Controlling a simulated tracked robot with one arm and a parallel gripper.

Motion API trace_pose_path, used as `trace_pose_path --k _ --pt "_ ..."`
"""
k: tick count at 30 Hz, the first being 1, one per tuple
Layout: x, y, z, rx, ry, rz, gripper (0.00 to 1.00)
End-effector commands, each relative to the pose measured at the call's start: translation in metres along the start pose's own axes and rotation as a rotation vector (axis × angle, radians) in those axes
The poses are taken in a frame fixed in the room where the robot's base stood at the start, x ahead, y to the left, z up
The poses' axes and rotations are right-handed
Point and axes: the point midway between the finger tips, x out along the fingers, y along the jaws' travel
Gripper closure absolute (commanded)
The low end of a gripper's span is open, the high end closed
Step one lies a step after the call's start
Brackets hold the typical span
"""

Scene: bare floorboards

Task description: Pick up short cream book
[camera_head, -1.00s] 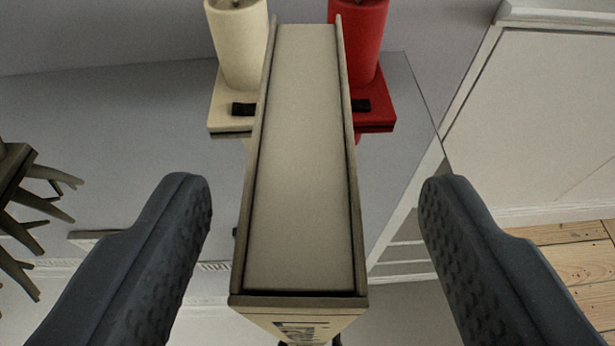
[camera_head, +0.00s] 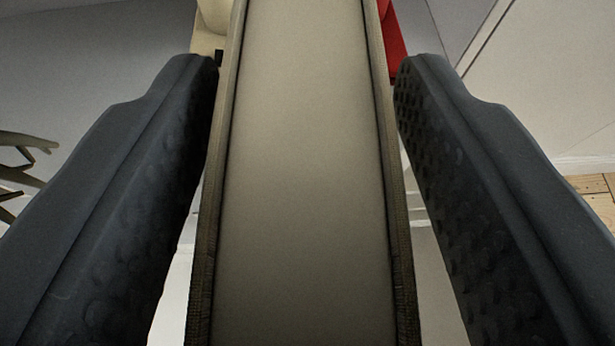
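The cream book (camera_head: 303,180) fills the middle of the head camera view, seen along its page edge with a darker cover on each side. Its far and near ends run out of the picture. My gripper (camera_head: 307,75) is open, with one dark padded finger on each side of the book. Whether either finger touches the book lower down I cannot tell.
A cream object (camera_head: 208,35) shows behind the left finger's tip and a red object (camera_head: 393,45) behind the right one. Dark branch-like prongs (camera_head: 22,150) stand at the left edge. Floorboards (camera_head: 598,200) show at the right edge.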

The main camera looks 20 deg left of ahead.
Motion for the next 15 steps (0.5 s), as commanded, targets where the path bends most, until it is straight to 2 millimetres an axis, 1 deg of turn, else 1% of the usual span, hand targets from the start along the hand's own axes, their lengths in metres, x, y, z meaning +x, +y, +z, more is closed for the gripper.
trace_pose_path --k 1,4,5,15 --pt "-0.0001 0.0001 -0.0001 0.0 0.0 0.0 0.7" --pt "-0.0002 0.0003 -0.0001 0.0 0.0 0.0 0.97" --pt "-0.0002 0.0003 -0.0001 0.0 0.0 0.0 1.0" --pt "-0.0005 0.0007 -0.0012 0.0 0.002 0.001 1.0"
